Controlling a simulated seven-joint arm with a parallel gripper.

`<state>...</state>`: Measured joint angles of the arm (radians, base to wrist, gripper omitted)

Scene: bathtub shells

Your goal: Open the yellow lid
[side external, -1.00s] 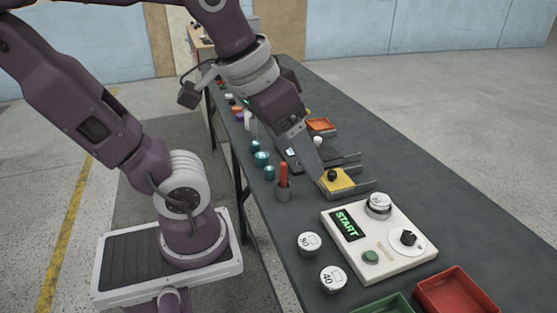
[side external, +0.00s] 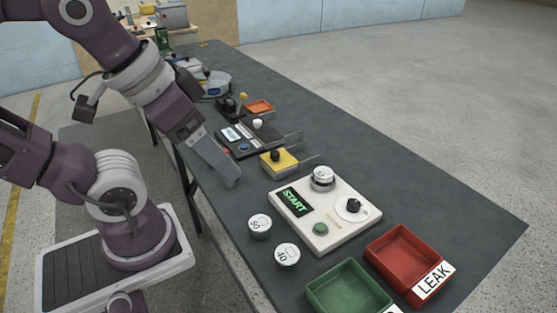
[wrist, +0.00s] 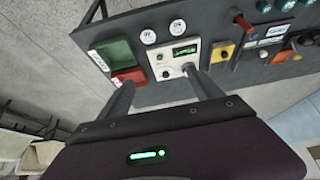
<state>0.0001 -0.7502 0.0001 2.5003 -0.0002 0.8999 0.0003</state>
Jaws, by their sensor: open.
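The yellow lid (side external: 287,164) is a small flat block with a black knob (side external: 275,155) on top. It sits on a dark base between two rails that extend to its right. It also shows in the wrist view (wrist: 223,54), right of the white panel. My gripper (side external: 230,181) is left of the lid, near the table's edge, apart from it. In the wrist view my gripper (wrist: 159,78) has its two fingers spread with nothing between them. The side view does not show the gap between the fingers.
A white START panel (side external: 335,231) with knobs and a green button stands in front of the lid. Two round weights (side external: 287,256) lie beside it. Green (side external: 350,291) and red (side external: 404,256) trays are nearest. Dark fixtures (side external: 240,140) stand behind. The table's right side is clear.

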